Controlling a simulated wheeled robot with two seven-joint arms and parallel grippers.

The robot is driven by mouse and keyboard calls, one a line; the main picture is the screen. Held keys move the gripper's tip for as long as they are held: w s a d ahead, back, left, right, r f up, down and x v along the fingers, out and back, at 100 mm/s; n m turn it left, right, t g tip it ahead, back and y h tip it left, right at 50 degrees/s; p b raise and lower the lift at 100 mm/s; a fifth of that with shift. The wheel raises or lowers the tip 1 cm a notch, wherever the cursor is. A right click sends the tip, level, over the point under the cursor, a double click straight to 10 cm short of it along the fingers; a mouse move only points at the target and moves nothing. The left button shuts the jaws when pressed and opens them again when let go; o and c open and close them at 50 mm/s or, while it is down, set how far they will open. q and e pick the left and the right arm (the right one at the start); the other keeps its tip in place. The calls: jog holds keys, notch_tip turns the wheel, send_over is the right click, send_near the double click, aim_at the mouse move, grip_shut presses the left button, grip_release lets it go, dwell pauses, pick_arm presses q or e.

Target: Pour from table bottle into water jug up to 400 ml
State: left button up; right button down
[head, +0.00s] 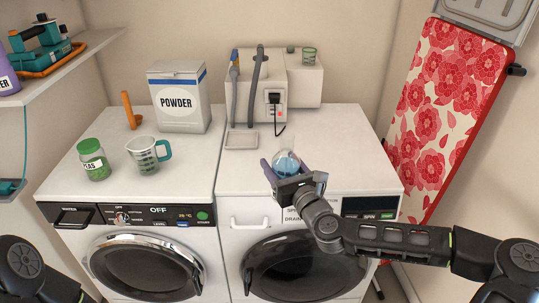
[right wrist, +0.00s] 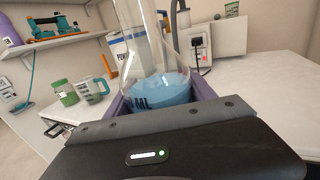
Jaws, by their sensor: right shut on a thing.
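My right gripper (head: 287,172) is shut on a clear glass bottle (head: 287,161) holding blue liquid. It holds the bottle near the front of the right machine's top. In the right wrist view the bottle (right wrist: 150,62) stands roughly upright between the purple finger pads, with dark lettering low on its side and liquid only in its lower part. A clear jug (head: 146,157) with a teal handle and dark markings stands on the left machine, left of my right gripper and apart from it. I cannot tell the jug's liquid level. My left gripper is out of view; only part of my left arm shows.
A green-lidded jar (head: 94,160) stands left of the jug. A powder box (head: 180,98) and an orange object (head: 130,110) are behind it. A wall unit with hoses (head: 290,80) and a small tray (head: 241,141) are at the back. The surface between jug and bottle is mostly clear.

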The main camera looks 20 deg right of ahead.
jog(key=f+h, duration=0.1)
jog(key=f, duration=0.1)
jog(key=s+f+m, duration=0.1)
jog(key=f, duration=0.2)
jog(key=s+f+h, duration=0.1)
jog(key=f, duration=0.1)
jog(key=shift+a+f+m+h, duration=0.2)
jog(key=shift+a+m+h, duration=0.1)
jog(key=shift+a, duration=0.1)
jog(key=shift+s+a+f, duration=0.2)
jog(key=shift+f, duration=0.15)
